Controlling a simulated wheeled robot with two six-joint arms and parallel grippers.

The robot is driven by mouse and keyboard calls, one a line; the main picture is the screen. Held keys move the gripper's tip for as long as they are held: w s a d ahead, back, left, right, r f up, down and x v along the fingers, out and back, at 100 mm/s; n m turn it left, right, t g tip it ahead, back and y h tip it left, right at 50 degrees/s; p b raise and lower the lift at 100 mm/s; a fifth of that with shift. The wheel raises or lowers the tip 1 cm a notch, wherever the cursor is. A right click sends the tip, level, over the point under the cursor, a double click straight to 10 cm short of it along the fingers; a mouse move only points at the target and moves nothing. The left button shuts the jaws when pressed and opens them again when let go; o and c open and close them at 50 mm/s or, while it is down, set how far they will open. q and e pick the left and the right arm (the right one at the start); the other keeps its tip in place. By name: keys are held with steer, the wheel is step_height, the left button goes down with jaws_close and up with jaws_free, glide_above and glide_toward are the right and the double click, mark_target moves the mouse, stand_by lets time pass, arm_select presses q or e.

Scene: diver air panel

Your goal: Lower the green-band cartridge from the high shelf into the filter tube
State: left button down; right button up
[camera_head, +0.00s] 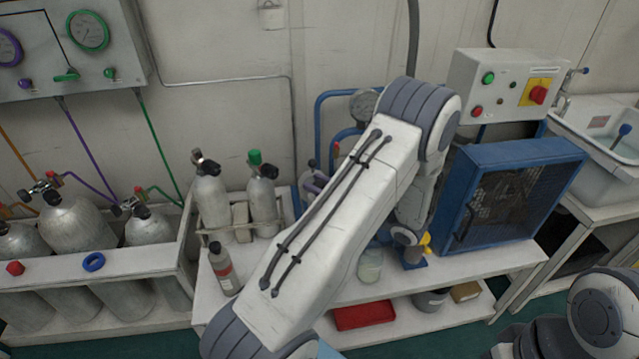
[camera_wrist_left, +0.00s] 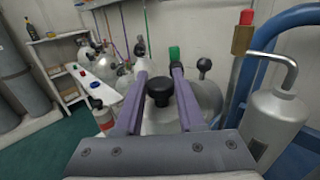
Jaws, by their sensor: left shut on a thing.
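My left gripper (camera_head: 404,236) is small and mostly hidden behind my own arm in the head view, above the right part of the bench. In the left wrist view, its two purple fingers (camera_wrist_left: 159,74) are closed in on a thing with a black round knob (camera_wrist_left: 160,91). I take this to be the cartridge; no green band shows on it. Below the gripper in the head view, a short grey tube (camera_head: 413,257) stands on a blue base, perhaps the filter tube, with a yellow part beside it. I cannot tell whether the held thing touches it. My right gripper is out of view.
Two grey cylinders (camera_head: 212,200) stand in a rack on the bench, one green-capped. A small bottle (camera_head: 223,268) and a pale jar (camera_head: 370,265) stand nearby. A blue-framed machine (camera_head: 513,193) is close on the right. A red tray (camera_head: 363,315) lies on the lower shelf.

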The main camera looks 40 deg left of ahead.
arm_select(q)
step_height(320, 180, down, 7)
steer(key=b, duration=0.4)
stand_by(0.8)
steer(key=shift+f, duration=0.15)
steer(key=shift+f+b, duration=0.9)
steer(key=shift+f, duration=0.3)
steer(key=shift+c, duration=2.2)
jaws_free()
steer(key=shift+f, duration=0.1)
steer(key=d, duration=1)
steer(key=shift+w+d, duration=0.25)
steer(key=shift+w, duration=0.15)
